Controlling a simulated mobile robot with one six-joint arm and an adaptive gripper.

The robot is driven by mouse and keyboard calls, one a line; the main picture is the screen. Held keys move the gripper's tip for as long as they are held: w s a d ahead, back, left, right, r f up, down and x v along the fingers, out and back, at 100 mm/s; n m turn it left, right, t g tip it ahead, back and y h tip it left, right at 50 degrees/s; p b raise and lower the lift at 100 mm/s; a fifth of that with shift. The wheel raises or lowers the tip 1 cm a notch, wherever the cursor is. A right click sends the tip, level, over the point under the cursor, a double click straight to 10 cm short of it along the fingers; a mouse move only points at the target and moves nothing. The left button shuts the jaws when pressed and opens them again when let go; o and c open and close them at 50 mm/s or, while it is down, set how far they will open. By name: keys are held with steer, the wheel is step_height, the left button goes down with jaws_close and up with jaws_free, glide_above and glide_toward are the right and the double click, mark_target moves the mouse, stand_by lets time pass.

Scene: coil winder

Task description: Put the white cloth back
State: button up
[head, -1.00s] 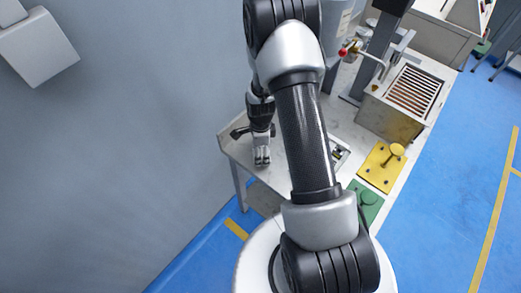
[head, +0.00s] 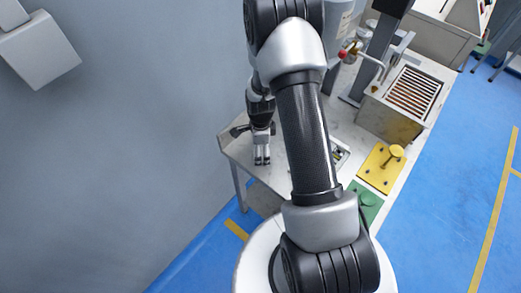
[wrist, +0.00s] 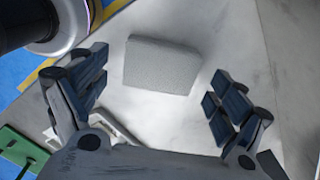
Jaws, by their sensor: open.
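The white cloth (wrist: 161,66) lies as a folded, pale grey-white block on the table in the wrist view. It sits ahead of my gripper (wrist: 158,97), between the lines of the two fingers and nearer the left one. My gripper is open, with its fingers spread wide and nothing between them. In the head view my gripper (head: 262,160) points down over the left end of the table (head: 236,152). The cloth cannot be made out in the head view.
A green plate (head: 366,203) and a yellow plate with a knob (head: 381,167) lie along the table's front edge. A metal box with a slatted top (head: 400,105) stands farther back. A grey wall (head: 150,150) is left of the table. A green piece (wrist: 22,147) shows lower left in the wrist view.

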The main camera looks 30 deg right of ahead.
steer(key=a+r+n+t+p, duration=0.1)
steer(key=a+r+n, duration=0.15)
steer(key=r, duration=0.85)
steer(key=a+r+n+p, duration=0.1)
steer(key=r+n+p, duration=0.15)
steer(key=r, duration=0.85)
steer(key=s+a+r+n+t, duration=0.1)
steer(key=s+a+r+n, duration=0.3)
steer(key=s+r+n, duration=0.5)
steer(key=s+a+r+n+t, duration=0.2)
steer(key=s+a+r+n, duration=0.3)
steer(key=s+r+n, duration=0.4)
steer(key=shift+s+r+t+b, duration=0.15)
steer(key=shift+s+t+b, duration=0.2)
steer(key=shift+s, duration=0.55)
